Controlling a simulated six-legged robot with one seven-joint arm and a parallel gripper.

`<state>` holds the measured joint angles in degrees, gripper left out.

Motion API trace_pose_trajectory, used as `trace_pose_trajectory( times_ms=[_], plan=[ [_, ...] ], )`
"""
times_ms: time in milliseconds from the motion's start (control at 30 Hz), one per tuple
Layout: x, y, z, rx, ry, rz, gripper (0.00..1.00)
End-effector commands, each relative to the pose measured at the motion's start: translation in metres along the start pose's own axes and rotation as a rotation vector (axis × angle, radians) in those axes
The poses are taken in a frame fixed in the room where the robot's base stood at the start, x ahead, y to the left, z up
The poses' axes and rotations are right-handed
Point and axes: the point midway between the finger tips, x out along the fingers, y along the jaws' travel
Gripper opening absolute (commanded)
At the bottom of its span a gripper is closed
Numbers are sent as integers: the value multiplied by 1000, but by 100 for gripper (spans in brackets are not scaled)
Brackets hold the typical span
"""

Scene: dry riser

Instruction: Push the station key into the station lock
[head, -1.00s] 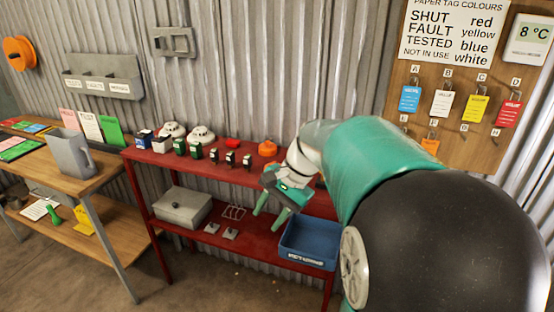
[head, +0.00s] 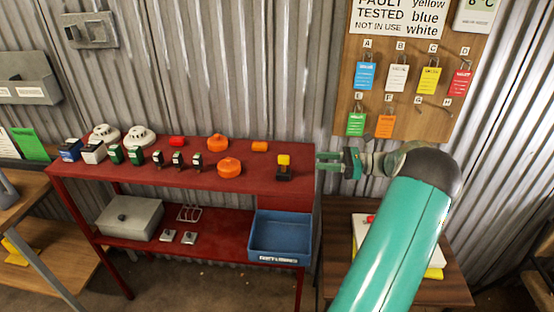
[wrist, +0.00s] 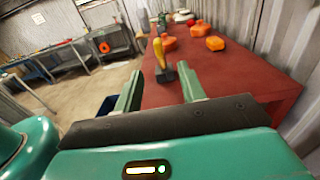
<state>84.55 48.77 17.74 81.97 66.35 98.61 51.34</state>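The station key (head: 284,160) appears as a small yellow piece at the top of a dark block, which looks like the station lock (head: 284,174), at the right end of the red bench top. In the wrist view the yellow key (wrist: 160,52) stands up from the dark lock (wrist: 164,76), between my fingers in the picture but beyond their tips. How deep the key sits in the lock I cannot tell. My gripper (head: 318,161) is open and empty, just right of the lock, its fingers pointing left toward it. It also shows in the wrist view (wrist: 162,72).
Orange detectors or caps (head: 229,168), white domed detectors (head: 138,136) and several small dark-and-green blocks stand left on the red bench (head: 245,188). A blue tray (head: 279,258) and a grey box (head: 130,218) are on its lower shelf. A tag board (head: 395,110) hangs behind my arm.

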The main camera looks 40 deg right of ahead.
Motion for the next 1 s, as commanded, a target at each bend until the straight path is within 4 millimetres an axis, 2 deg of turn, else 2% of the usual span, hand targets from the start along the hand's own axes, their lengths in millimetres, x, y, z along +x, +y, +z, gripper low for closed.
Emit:
trace_pose_trajectory(
  times_ms=[67,433,733,1000],
  plan=[
    [0,1,0,2,-3,-6,40],
    [66,3,0,2,0,-2,40],
    [92,1,0,1,1,-3,40],
    [131,0,1,1,1,-4,40]
  ],
)
